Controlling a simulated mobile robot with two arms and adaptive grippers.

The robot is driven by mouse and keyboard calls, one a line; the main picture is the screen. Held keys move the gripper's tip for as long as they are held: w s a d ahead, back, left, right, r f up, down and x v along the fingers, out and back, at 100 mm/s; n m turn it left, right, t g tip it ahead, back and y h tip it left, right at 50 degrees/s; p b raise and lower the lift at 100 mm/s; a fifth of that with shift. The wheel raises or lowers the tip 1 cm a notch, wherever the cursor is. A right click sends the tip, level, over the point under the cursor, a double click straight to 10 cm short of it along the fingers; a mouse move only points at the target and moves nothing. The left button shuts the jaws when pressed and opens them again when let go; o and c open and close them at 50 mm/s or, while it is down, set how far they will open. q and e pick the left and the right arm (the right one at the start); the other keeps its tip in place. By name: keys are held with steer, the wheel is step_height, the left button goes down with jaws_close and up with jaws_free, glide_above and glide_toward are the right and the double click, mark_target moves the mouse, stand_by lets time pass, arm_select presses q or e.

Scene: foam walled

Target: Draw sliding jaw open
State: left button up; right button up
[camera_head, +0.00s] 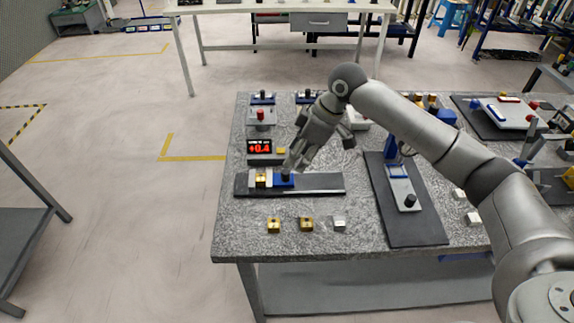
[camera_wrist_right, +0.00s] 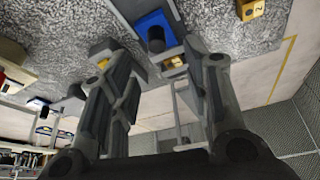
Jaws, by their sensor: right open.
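The blue sliding jaw (camera_head: 277,183) sits on a dark base plate (camera_head: 322,183) at the left part of the granite table, with a black knob on its top. A gold block (camera_head: 261,180) sits just left of it against a pale fixed jaw; I cannot tell whether the blue jaw touches the block. My right gripper (camera_head: 292,166) is open and points down at the knob from above. In the right wrist view, the blue jaw (camera_wrist_right: 146,24) and its knob (camera_wrist_right: 156,42) appear between the spread fingers. I cannot tell whether a finger touches the knob. My left gripper is out of view.
Two gold blocks (camera_head: 274,226) (camera_head: 306,224) and a silver block (camera_head: 339,224) lie in front. A second dark plate with a fixture (camera_head: 428,229) is to the right.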

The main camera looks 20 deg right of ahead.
mark_target(286, 171)
steer(key=x, duration=0.4)
steer(key=shift+w+r, duration=0.1)
steer(key=shift+w, duration=0.1)
steer(key=x, duration=0.3)
steer(key=shift+w+f+p, duration=0.1)
steer(key=shift+f+p, duration=0.2)
steer(key=shift+p, duration=0.1)
steer(key=shift+f, duration=0.1)
steer(key=shift+c, duration=0.8)
steer(key=c, duration=0.5)
jaws_close()
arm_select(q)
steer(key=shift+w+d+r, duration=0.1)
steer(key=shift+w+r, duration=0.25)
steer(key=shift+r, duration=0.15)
